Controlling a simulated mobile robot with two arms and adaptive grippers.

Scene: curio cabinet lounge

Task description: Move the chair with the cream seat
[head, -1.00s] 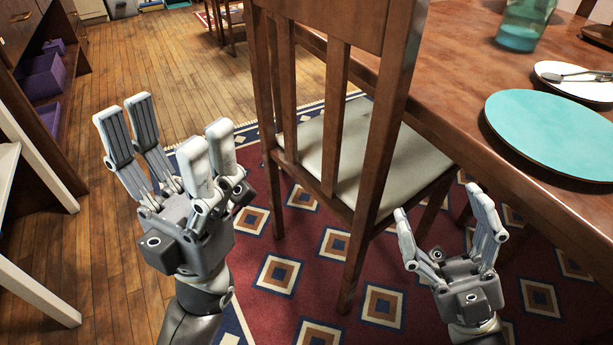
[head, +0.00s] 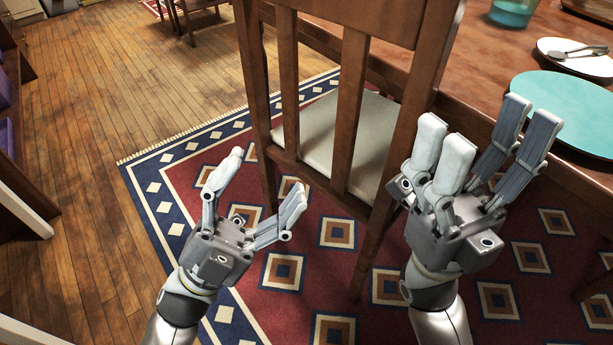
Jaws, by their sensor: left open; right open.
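The chair (head: 350,103) has a dark wooden slatted back and a cream seat (head: 341,139). It stands upright on the patterned rug with its back toward me, beside the table. My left gripper (head: 262,180) is open and empty, low at the left of the chair back, near its left rear post. My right gripper (head: 487,150) is open and empty at the right of the chair back, close to its right rear post and partly in front of it. Whether either gripper touches the chair I cannot tell.
The wooden table (head: 480,60) fills the upper right, with a teal plate (head: 572,105), a white plate (head: 555,48) and a teal glass (head: 513,12). A shelf unit (head: 22,200) stands at the left edge. Bare wooden floor (head: 120,100) lies open left of the rug (head: 180,190).

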